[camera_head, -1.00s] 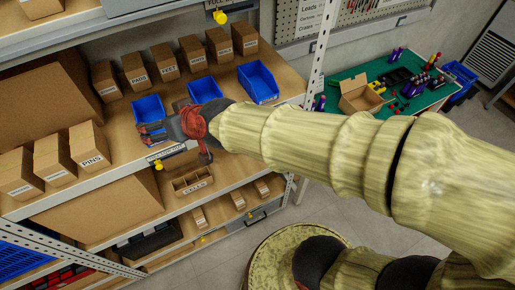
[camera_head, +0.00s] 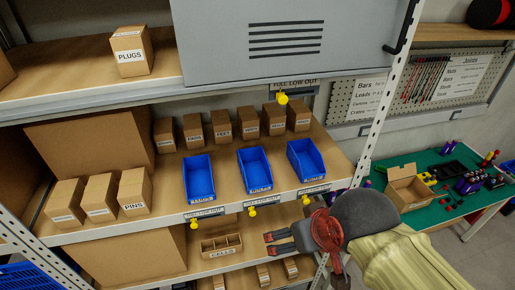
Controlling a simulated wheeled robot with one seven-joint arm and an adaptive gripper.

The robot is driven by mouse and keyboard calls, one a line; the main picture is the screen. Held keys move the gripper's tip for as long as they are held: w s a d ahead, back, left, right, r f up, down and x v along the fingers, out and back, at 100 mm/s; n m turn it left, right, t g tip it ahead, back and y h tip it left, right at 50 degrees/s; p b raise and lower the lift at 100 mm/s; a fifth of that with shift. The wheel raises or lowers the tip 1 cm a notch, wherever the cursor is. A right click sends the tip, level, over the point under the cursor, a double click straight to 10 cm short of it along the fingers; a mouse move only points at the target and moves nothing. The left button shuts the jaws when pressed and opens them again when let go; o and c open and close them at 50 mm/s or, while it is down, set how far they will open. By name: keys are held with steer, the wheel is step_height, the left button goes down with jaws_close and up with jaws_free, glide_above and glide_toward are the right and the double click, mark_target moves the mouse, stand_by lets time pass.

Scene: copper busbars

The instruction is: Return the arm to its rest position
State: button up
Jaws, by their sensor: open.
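My gripper (camera_head: 272,243) is in the lower middle of the head view, in front of the lower shelf edge. Its dark fingers point left and stand apart with nothing between them. The red and dark wrist and my pale yellow arm reach in from the lower right corner. The gripper is below and in front of the row of blue bins, and I see no contact with the shelf.
Blue bins (camera_head: 199,177), (camera_head: 255,169) and (camera_head: 306,159) stand on the middle shelf (camera_head: 170,205) with several labelled cartons. A divided CELLS tray (camera_head: 221,246) is below. A green bench (camera_head: 440,200) with an open carton (camera_head: 408,188) stands right, beyond the rack post (camera_head: 385,100).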

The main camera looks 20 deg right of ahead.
step_height(320, 180, down, 25)
steer(key=b, duration=2.4)
